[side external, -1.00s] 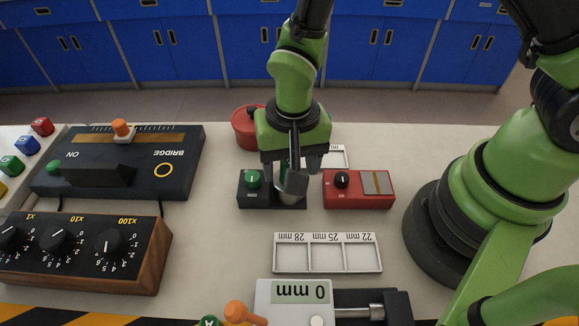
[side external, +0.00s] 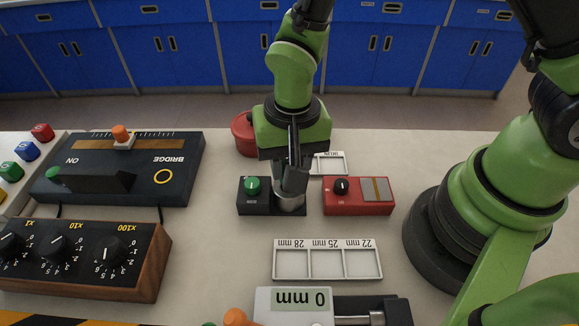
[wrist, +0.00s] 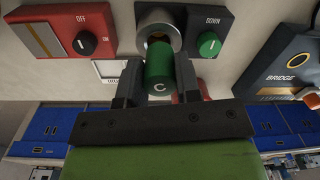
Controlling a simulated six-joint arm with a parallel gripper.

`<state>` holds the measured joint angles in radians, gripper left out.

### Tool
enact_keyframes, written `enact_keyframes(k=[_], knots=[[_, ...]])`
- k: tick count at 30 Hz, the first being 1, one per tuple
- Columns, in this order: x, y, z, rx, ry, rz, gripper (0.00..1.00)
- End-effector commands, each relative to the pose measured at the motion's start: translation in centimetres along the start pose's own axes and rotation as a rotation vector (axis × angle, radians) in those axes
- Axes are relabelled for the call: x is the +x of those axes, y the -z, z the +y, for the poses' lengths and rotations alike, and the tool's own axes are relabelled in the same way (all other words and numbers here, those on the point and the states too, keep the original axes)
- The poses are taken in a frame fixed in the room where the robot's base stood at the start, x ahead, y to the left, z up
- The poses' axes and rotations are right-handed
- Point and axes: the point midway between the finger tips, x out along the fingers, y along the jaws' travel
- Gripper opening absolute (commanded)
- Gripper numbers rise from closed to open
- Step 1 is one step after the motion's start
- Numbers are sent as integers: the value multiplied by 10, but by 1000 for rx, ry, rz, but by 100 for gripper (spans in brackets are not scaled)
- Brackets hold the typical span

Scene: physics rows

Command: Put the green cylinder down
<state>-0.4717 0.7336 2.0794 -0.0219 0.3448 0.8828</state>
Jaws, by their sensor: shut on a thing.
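The green cylinder (wrist: 160,68), marked C on its near end, is between the two fingers of my gripper (wrist: 156,78) in the wrist view. My gripper is shut on it. Its far end is at the mouth of a round metal cup (wrist: 158,22); I cannot tell how deep it sits. In the side view my gripper (side external: 290,178) is right above the metal cup (side external: 290,203), and its fingers hide the cylinder.
A dark box with a green knob (side external: 252,186) is left of the cup. A red switch box (side external: 357,205) is to the right. An empty three-part tray (side external: 327,277) lies in front, a red round container (side external: 241,135) behind. The bridge box (side external: 118,190) stands left.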

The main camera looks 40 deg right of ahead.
Motion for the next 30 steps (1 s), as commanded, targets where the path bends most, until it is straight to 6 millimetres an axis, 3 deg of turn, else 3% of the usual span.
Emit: enact_keyframes(k=[9, 13, 17, 21, 24, 30], knots=[[-62, 0, -3, 0, 5, 4, 2], [-74, 9, -3, 23, 1, 3, 2], [-71, 46, 4, 114, -11, 1, 2], [-59, 100, 22, 242, -23, 0, 2], [-51, 129, 38, 316, -29, -3, 2], [-34, 155, 58, 384, -36, -7, 2]])
